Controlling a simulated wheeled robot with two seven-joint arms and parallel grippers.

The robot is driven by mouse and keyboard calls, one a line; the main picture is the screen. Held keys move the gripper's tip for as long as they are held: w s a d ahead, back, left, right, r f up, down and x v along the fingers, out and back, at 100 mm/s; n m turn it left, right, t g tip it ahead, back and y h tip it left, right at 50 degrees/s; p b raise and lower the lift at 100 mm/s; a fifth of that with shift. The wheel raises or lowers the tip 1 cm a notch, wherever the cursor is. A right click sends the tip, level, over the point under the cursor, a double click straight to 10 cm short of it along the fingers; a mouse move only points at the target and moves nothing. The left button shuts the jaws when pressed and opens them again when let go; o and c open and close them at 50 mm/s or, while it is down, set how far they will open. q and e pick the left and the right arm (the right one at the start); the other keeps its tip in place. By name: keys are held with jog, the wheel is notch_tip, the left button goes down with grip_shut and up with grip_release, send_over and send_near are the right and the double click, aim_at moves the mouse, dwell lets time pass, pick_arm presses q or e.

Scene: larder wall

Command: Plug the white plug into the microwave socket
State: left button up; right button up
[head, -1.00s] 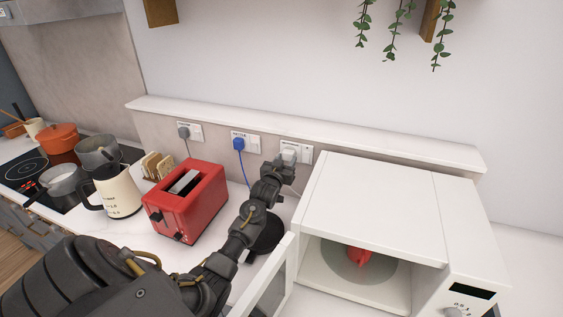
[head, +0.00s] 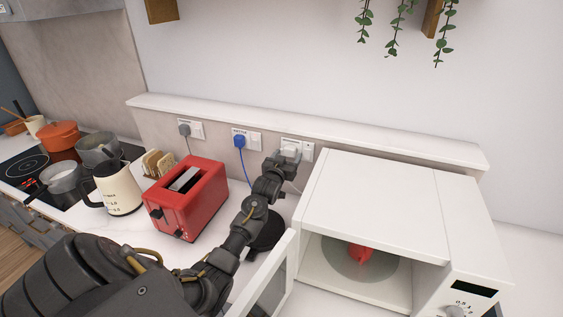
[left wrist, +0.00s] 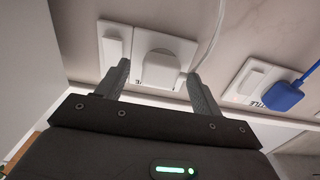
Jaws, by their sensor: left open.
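The white plug (head: 291,152) sits at the left outlet of the white socket plate (head: 307,150) on the wall, behind the microwave (head: 385,205). In the left wrist view the plug (left wrist: 160,70) looks flush against the socket plate (left wrist: 116,48), with its white cord (left wrist: 212,38) running upward. My left gripper (head: 284,160) is at the plug. In the left wrist view its open fingers (left wrist: 157,72) stand on either side of the plug, with visible gaps. The plug's pins are hidden. My right gripper is not in view.
A blue plug (head: 239,141) and a grey plug (head: 184,130) sit in sockets further left. A red toaster (head: 187,197) and a cream kettle (head: 117,188) stand left of my arm. The microwave door (head: 268,280) is open close to my forearm. A ledge (head: 300,128) runs above the sockets.

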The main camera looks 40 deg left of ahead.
pick_arm(q)
jog(key=b+v, duration=0.3)
jog(key=v, duration=0.7)
jog(key=shift+s, duration=0.3)
